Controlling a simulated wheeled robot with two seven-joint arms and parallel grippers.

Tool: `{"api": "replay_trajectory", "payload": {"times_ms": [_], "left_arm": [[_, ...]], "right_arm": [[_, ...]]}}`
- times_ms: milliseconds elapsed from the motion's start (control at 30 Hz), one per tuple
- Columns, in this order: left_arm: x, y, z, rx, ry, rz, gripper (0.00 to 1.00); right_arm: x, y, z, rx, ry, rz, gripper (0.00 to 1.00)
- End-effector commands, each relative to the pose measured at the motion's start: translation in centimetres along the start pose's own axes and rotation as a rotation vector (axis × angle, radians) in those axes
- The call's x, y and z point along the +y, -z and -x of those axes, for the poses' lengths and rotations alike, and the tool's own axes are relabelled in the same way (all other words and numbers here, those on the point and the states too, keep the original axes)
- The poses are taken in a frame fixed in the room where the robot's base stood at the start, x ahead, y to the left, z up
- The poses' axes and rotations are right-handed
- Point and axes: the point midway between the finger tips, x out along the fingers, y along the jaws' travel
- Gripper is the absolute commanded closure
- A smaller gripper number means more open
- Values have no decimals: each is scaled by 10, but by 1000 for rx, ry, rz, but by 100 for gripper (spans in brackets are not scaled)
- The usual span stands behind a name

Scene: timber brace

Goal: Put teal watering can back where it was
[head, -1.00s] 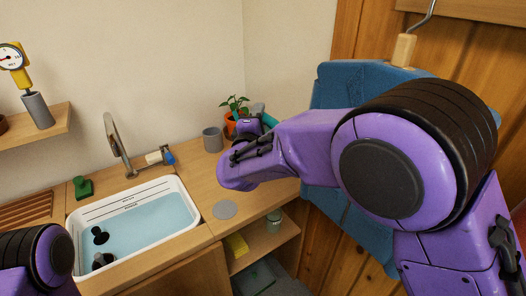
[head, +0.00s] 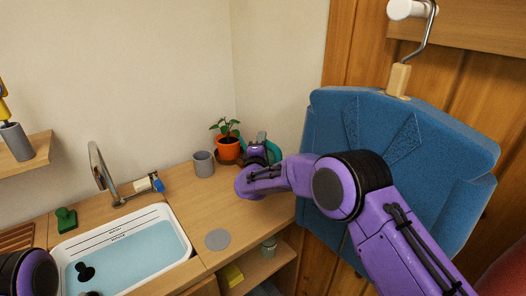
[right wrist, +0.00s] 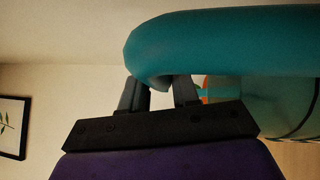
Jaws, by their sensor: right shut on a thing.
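The teal watering can (head: 273,150) is at the back right of the counter, beside a potted plant and mostly hidden behind my right gripper. My right gripper (head: 257,155) is shut on the can's handle. In the right wrist view the thick teal handle (right wrist: 230,45) crosses above and between the two dark fingers (right wrist: 160,95), with the can's paler body (right wrist: 270,105) to the right. I cannot tell whether the can's base touches the counter. My left gripper is out of view; only part of my left arm shows at bottom left.
The plant in an orange pot (head: 228,149) and a grey cup (head: 203,164) stand close to the can. A flat grey disc (head: 217,239) lies on the clear front counter (head: 195,205). The water-filled sink (head: 130,250) is left. A blue hanging garment (head: 400,160) is close on the right.

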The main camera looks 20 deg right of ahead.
Motion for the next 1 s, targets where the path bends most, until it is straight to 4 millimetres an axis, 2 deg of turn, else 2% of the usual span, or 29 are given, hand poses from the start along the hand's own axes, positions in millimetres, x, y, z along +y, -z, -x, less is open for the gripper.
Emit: {"api": "replay_trajectory", "payload": {"times_ms": [67, 200, 600, 633, 700, 1000], "left_arm": [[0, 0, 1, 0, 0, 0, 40], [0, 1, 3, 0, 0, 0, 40], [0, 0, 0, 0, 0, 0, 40], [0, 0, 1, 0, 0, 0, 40], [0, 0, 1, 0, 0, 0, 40], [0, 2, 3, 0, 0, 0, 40]], "right_arm": [[-11, -1, -6, -2, 2, 1, 100], [-33, 4, -2, 0, 1, 1, 100], [-42, 5, -1, -1, -1, 0, 100], [-41, 5, -1, -1, 0, 0, 60], [-41, 5, -1, -1, 0, 0, 44], [-37, 4, -2, -2, 0, -1, 44]]}}
